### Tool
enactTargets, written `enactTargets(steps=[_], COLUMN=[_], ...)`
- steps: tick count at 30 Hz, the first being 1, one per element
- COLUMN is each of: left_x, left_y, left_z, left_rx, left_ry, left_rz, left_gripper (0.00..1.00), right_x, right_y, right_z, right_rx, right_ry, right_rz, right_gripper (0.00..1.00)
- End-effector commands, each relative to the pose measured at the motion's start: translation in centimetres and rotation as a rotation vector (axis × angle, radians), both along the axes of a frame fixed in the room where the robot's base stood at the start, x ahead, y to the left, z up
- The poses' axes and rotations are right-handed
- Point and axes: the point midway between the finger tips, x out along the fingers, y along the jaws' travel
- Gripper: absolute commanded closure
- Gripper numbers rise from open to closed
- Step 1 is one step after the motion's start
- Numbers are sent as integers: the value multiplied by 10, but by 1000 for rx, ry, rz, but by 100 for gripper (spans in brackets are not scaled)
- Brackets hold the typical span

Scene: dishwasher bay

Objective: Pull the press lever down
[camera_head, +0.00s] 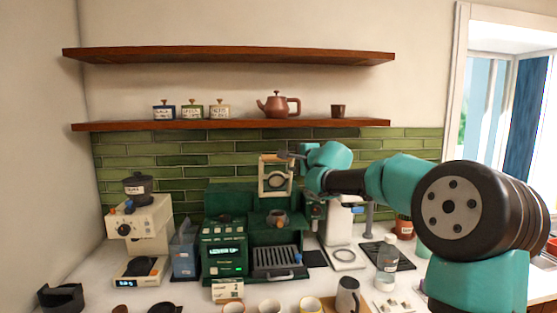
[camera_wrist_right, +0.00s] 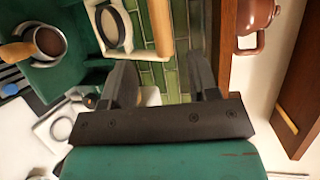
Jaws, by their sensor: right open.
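The press on the green machine has a pale upright frame (camera_head: 262,183) with a dark ring in it, in front of the green tiles. Its lever shows in the right wrist view as a light wooden bar (camera_wrist_right: 160,28). My right gripper (camera_head: 284,155) is open at the top of this frame, below the lower shelf. In the right wrist view its two fingers (camera_wrist_right: 161,78) are spread, with the wooden bar ahead of and between them, not clasped. The fingers partly blend with the press in the head view, so contact is unclear. My left gripper is out of view.
The lower shelf (camera_head: 230,126) runs just above my right gripper, bearing a teapot (camera_head: 277,106), which also shows close by in the right wrist view (camera_wrist_right: 258,20). A grinder (camera_head: 150,230) stands left. Several cups, a grey pitcher (camera_head: 347,296) and a bottle (camera_head: 386,265) crowd the front.

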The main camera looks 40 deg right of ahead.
Motion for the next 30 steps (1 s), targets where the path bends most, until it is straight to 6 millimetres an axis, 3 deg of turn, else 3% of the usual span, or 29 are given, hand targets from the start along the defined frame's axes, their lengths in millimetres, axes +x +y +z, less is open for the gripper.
enactTargets(steps=[18,24,30], left_x=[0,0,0], left_y=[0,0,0], left_z=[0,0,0], left_rx=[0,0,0], left_ry=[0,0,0], left_rz=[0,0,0], left_gripper=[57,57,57], right_x=[87,104,107], right_y=[-16,-19,-19], right_z=[-15,-17,-18], right_rx=[-1,-1,1], right_ry=[0,0,0], right_rz=[-1,-1,-1], right_gripper=[45,45,45])
